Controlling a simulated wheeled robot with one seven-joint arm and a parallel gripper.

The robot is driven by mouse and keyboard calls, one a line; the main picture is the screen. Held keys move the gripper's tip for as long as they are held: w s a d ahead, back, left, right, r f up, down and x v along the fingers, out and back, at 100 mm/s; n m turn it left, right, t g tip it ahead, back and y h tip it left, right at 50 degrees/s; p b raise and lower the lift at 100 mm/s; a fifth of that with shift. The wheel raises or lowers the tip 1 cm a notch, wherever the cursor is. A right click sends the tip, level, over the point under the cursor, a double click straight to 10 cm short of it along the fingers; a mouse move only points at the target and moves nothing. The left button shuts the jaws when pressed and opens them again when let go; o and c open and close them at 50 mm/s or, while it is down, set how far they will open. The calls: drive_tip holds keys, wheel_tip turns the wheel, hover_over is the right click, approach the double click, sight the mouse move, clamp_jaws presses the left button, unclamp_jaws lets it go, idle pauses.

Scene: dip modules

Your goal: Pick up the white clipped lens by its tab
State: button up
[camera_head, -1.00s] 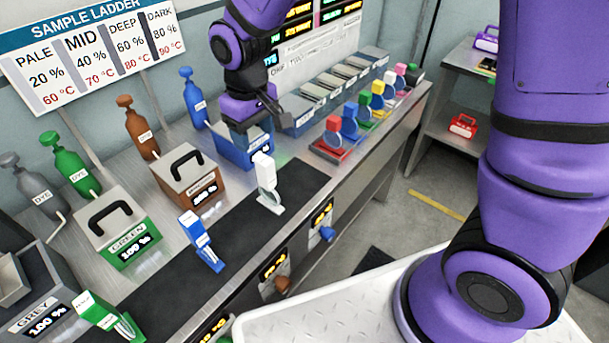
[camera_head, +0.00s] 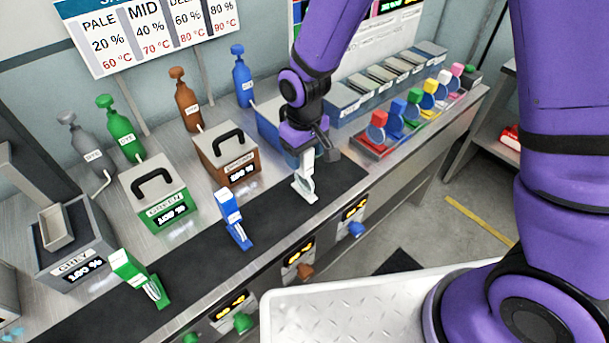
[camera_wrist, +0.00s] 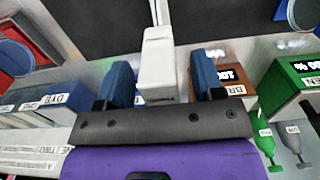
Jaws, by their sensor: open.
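The white clipped lens (camera_head: 303,189) stands upright on the dark strip of the bench, at its right end. Its tab is at the top, and in the wrist view the white tab (camera_wrist: 158,65) lies between the two blue fingers. My gripper (camera_wrist: 160,82) is open, with a finger on each side of the tab and visible space on both sides. In the head view my gripper (camera_head: 309,152) is at the top of the white lens and hides part of the tab.
A blue clipped lens (camera_head: 233,217) and a green one (camera_head: 139,278) stand on the dark strip (camera_head: 205,262) to the left. Brown (camera_head: 228,160) and green (camera_head: 156,196) dye boxes stand behind. A red holder (camera_head: 372,141) with several coloured lenses is to the right.

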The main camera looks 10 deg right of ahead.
drive_tip(key=shift+f, duration=0.9)
clamp_jaws()
drive_tip(key=shift+r, duration=0.15)
